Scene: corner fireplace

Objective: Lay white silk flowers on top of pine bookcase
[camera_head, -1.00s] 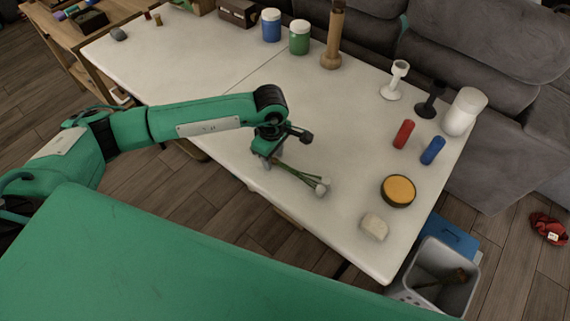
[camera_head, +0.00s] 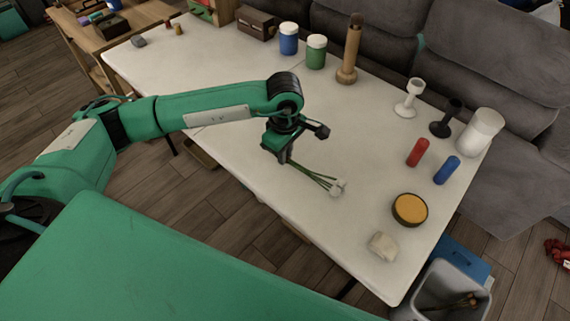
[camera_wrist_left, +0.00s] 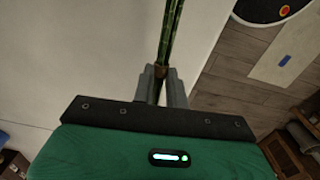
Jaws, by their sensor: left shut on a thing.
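The white silk flowers (camera_head: 338,187) have small white heads on long green stems. My left gripper (camera_head: 284,157) is shut on the stems, and the heads point right over the white table (camera_head: 225,120). In the left wrist view the green stems (camera_wrist_left: 172,35) stand between the two fingers (camera_wrist_left: 161,88); the heads are out of that frame. I cannot tell the exact gap between flowers and table. A light wooden unit (camera_head: 92,60) at the upper left, with small items on top, may be the pine bookcase. My right gripper is not in view.
On the table stand a tall wooden piece (camera_head: 350,50), blue (camera_head: 289,40) and green (camera_head: 316,52) jars, white (camera_head: 409,98) and black (camera_head: 446,120) holders, red (camera_head: 418,152) and blue (camera_head: 447,170) cylinders and a yellow-topped disc (camera_head: 409,210). A grey sofa (camera_head: 480,60) borders it.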

